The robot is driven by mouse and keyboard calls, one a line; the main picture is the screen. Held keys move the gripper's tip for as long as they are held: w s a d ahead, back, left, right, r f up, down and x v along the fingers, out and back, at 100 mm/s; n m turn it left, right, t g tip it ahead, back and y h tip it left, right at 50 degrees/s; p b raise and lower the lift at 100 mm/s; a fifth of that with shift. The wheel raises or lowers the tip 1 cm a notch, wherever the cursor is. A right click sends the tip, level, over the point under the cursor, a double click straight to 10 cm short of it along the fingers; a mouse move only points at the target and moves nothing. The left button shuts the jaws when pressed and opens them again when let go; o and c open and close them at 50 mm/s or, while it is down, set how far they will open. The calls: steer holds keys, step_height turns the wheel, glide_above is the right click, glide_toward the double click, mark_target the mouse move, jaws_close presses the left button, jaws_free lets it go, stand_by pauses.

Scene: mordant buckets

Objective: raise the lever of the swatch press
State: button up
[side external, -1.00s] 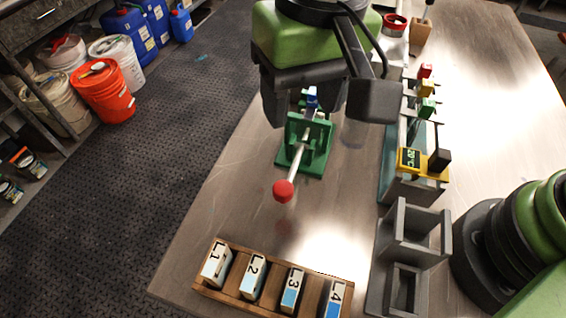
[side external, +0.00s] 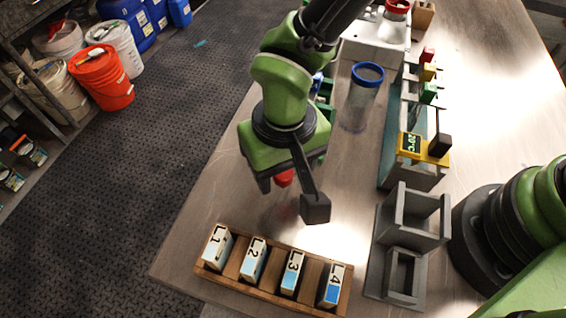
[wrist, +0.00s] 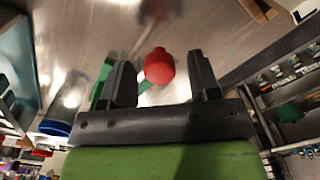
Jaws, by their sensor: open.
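The red lever knob (side external: 284,178) of the swatch press shows just below my gripper (side external: 288,184) in the side view. The green press (side external: 326,92) stands behind my gripper and is mostly hidden by it, as is the lever rod. In the wrist view the red knob (wrist: 159,66) lies between the two spread fingers of my gripper (wrist: 162,76). I cannot tell whether either finger touches it. A green part of the press (wrist: 105,72) shows beside the left finger.
A wooden rack (side external: 215,279) with several numbered blocks lies at the near table edge. A blue-rimmed clear cylinder (side external: 366,75) stands right of the press. Grey stands (side external: 412,225) and a rack with a yellow temperature display (side external: 424,148) line the right side.

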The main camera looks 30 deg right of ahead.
jaws_close()
